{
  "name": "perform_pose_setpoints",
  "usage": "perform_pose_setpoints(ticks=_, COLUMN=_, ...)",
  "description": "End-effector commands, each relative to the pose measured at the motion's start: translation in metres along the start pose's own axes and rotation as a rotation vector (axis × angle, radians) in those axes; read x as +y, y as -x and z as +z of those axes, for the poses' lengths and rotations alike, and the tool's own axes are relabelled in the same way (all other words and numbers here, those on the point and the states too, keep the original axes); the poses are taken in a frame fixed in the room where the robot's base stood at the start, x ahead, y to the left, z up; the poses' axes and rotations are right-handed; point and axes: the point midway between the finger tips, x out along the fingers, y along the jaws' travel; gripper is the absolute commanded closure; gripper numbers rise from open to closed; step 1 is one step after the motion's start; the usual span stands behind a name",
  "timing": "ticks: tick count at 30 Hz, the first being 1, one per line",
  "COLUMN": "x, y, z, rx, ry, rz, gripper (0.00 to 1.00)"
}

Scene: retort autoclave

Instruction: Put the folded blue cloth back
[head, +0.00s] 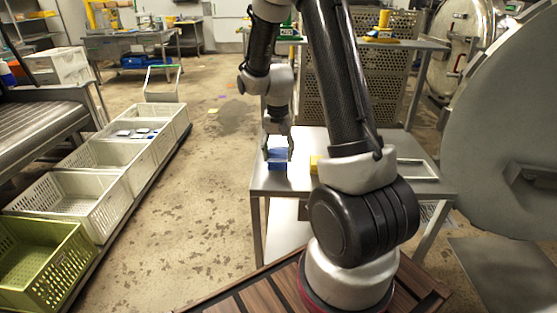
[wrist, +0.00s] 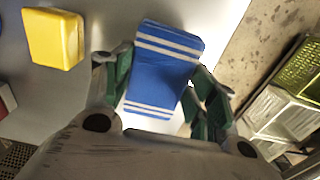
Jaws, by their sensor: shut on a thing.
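The folded blue cloth (wrist: 160,68), with white stripes near its ends, is between the fingers of my gripper (wrist: 158,92) in the wrist view. The green-padded fingers are shut on its two sides. In the head view the blue cloth (head: 277,158) is at the left end of a small metal table (head: 262,184), below my gripper (head: 278,150). I cannot tell whether the cloth touches the tabletop.
A yellow block (wrist: 53,38) stands on the table beside the cloth, partly behind my arm in the head view. White crates (head: 70,205) and a green crate (head: 40,262) line the left floor. A large round steel door (head: 505,120) is at the right.

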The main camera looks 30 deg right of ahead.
Motion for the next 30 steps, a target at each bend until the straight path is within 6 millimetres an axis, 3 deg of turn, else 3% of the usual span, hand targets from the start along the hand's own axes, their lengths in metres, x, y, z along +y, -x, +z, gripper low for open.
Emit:
perform_pose_setpoints(ticks=5, x=0.0, y=-0.026, z=0.001, rx=-0.003, ry=0.0, rz=0.001, gripper=0.69)
perform_pose_setpoints(ticks=15, x=0.0, y=-0.03, z=0.0, rx=0.0, ry=0.0, rz=0.0, gripper=0.69)
perform_pose_setpoints(ticks=16, x=0.0, y=-0.03, z=0.0, rx=0.0, ry=0.0, rz=0.0, gripper=0.41)
perform_pose_setpoints(ticks=19, x=0.0, y=-0.03, z=0.0, rx=0.0, ry=0.0, rz=0.0, gripper=0.23)
perform_pose_setpoints(ticks=30, x=0.0, y=-0.028, z=0.0, rx=0.001, ry=0.0, rz=0.0, gripper=0.21)
